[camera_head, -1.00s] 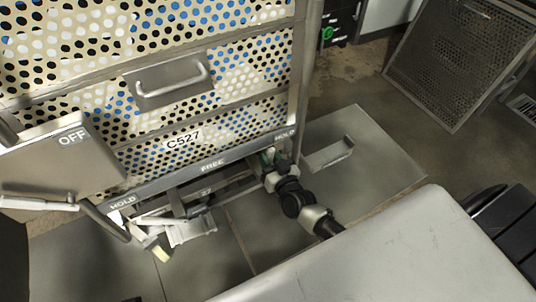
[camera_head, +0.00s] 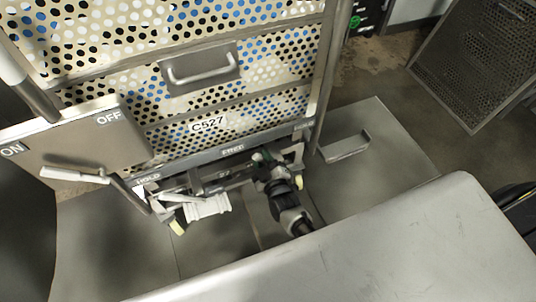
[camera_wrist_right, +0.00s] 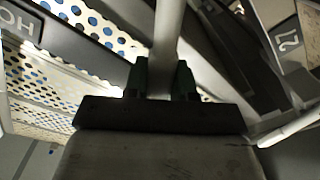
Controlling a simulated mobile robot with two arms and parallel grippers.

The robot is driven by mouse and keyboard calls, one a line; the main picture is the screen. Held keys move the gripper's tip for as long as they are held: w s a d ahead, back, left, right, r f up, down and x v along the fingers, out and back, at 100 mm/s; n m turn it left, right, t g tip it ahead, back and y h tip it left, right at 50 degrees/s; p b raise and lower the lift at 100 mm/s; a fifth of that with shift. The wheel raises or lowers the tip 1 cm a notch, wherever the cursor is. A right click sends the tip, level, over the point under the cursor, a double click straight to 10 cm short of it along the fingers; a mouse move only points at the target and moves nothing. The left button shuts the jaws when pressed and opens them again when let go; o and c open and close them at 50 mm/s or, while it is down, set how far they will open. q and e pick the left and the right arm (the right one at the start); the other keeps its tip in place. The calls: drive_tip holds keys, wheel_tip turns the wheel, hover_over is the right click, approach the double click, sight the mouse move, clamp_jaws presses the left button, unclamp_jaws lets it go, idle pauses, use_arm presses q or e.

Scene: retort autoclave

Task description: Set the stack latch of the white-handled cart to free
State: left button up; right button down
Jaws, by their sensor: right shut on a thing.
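The cart (camera_head: 235,148) with perforated panels and tag C527 stands in front of me. Its lower rail (camera_head: 200,160) reads HOLD at the left, FREE in the middle and HOLD at the right. My right gripper (camera_head: 264,157) is at this rail, between FREE and the right HOLD, nearer FREE. In the right wrist view its dark green fingertips (camera_wrist_right: 161,80) are shut on a pale upright bar (camera_wrist_right: 167,35), which seems to be the stack latch lever. In the head view the gripper hides most of the lever. My left gripper is not in view.
A grey plate (camera_head: 75,140) marked ON and OFF, with a white-gripped lever (camera_head: 75,176), is at the left. A metal handle (camera_head: 345,146) is on a low grey slab (camera_head: 385,155) at the right. A perforated panel (camera_head: 470,60) leans behind. A pale grey surface (camera_head: 400,250) fills the lower right.

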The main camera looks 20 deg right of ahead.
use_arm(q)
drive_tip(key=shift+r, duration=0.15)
use_arm(e)
drive_tip(key=shift+a+f+n, duration=0.3)
drive_tip(key=shift+a+n, duration=0.05)
drive_tip(key=shift+n, duration=0.05)
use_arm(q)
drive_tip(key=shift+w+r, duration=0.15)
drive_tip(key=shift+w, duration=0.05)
use_arm(e)
drive_tip(key=c, duration=0.9)
unclamp_jaws()
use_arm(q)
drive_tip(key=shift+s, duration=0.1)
use_arm(e)
drive_tip(key=shift+s, duration=0.3)
use_arm(q)
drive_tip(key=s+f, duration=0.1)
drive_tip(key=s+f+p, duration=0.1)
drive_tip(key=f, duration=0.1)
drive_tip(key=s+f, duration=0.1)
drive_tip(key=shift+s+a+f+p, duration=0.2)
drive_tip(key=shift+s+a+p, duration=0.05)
drive_tip(key=shift+p, duration=0.05)
use_arm(e)
drive_tip(key=s, duration=1)
drive_tip(key=shift+s+d, duration=0.15)
